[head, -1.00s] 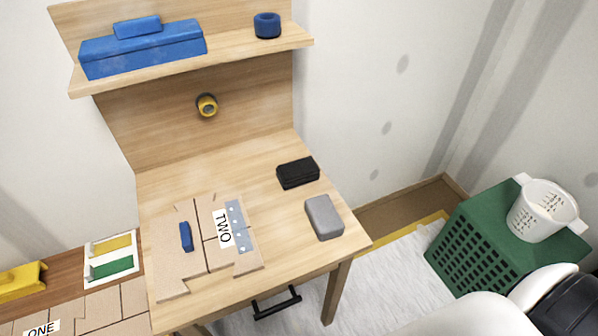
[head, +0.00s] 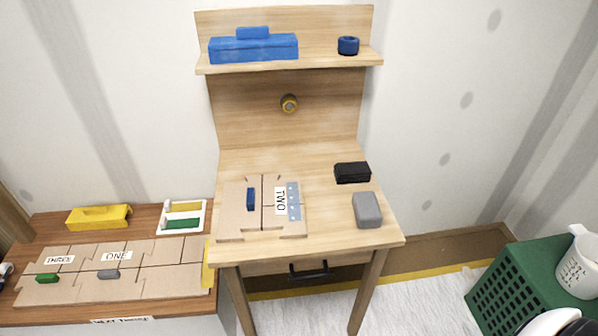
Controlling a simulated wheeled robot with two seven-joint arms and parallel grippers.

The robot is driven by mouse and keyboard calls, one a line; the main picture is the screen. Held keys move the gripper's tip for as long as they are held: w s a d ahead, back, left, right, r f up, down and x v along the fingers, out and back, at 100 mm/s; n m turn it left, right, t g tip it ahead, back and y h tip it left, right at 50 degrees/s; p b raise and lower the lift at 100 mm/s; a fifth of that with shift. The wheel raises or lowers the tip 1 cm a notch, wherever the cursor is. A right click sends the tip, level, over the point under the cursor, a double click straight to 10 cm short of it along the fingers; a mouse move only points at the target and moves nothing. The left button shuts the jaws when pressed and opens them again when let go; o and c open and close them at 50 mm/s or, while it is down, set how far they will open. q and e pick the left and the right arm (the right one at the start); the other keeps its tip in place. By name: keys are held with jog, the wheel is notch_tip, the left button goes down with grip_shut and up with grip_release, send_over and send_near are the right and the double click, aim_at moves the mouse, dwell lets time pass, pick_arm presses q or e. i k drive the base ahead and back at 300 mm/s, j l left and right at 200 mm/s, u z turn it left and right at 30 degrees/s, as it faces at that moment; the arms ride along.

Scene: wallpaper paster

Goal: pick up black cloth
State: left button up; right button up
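The black cloth (head: 352,173) is a small folded dark block in the head view. It lies on the right side of the wooden table (head: 330,222), behind a grey block (head: 367,209) and apart from it. Nothing covers it. Neither of my grippers shows in the head view. Only white and black parts, likely my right arm, show at the bottom right corner.
A cardboard sheet labelled TWO (head: 240,221) lies left on the table. A shelf (head: 330,61) with a blue toolbox (head: 254,48) and blue tape roll (head: 348,46) overhangs the back. A green crate (head: 520,285) stands right. A brown cabinet (head: 150,308) stands left.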

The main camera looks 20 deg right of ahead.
aim_at(356, 172)
jog(key=l+u, duration=0.75)
jog(key=l, duration=0.3)
jog(key=l+u, duration=0.4)
jog(key=k+l, duration=0.05)
jog(key=l, duration=0.05)
